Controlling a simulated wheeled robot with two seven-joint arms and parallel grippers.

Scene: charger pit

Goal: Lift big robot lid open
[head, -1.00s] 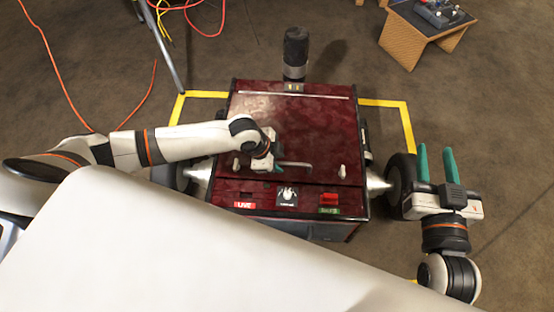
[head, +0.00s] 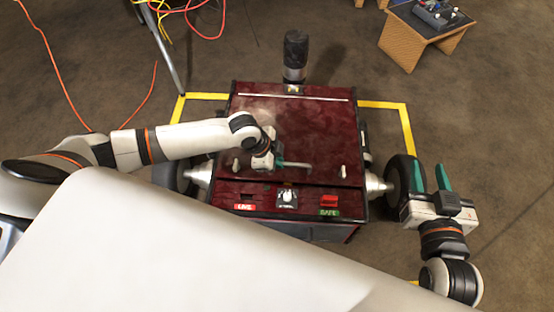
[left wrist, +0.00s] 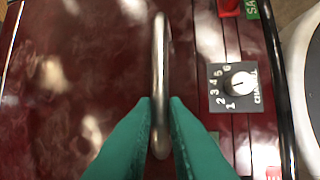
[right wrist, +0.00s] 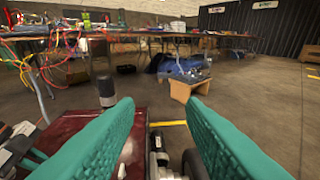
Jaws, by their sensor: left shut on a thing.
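The big robot is a dark red box with wheels and side spikes. Its lid (head: 310,125) covers most of the top and looks closed. A silver bar handle (head: 297,164) is on the lid near its front edge. My left gripper (head: 280,160) is at the handle's left part. In the left wrist view the green fingers (left wrist: 160,105) are shut on the handle (left wrist: 159,60), one on each side. My right gripper (head: 432,178) is open and empty, right of the box beside the black wheel (head: 401,178). The right wrist view shows its fingers (right wrist: 160,110) wide apart.
A front panel carries a numbered dial (left wrist: 238,83), a LIVE label (head: 244,207) and a red switch (head: 329,199) by a SAFE label. A black cylinder (head: 295,55) stands behind the lid. Yellow tape (head: 385,104) marks the floor. A wooden stand (head: 425,40) is at the back right.

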